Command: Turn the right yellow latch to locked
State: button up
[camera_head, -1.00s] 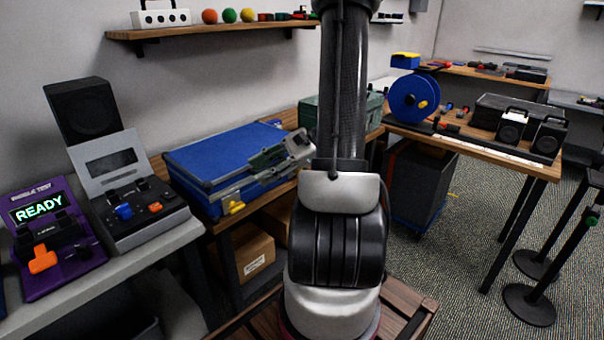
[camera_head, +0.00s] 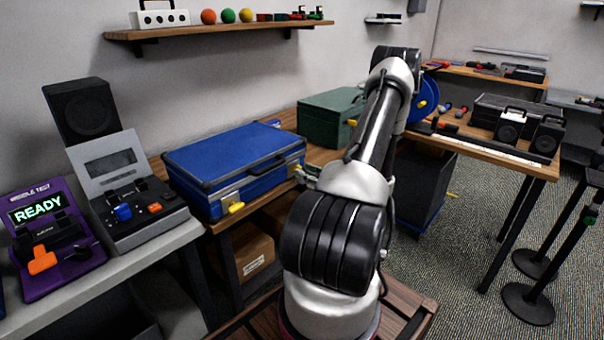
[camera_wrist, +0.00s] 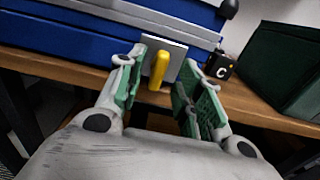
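The blue case (camera_head: 235,150) lies on the wooden bench with its lid shut. Its left yellow latch (camera_head: 236,207) shows on the front face in the head view. In the wrist view the right yellow latch (camera_wrist: 159,70) sits on a silver plate (camera_wrist: 175,50); its handle is close to upright in the picture, leaning slightly. My gripper (camera_wrist: 164,64) is open, with one green-padded finger on each side of this latch; I cannot tell whether either touches it. In the head view my gripper (camera_head: 307,176) is small and partly hidden by my arm at the case's right front.
A dark green box (camera_head: 328,118) stands right of the case. The bench edge (camera_wrist: 260,115) runs below the latch. A cardboard box (camera_head: 250,250) sits underneath.

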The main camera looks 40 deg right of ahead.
jog(key=shift+w+a, duration=0.1)
jog(key=shift+w, duration=1.1)
jog(key=shift+c, duration=0.4)
grip_shut()
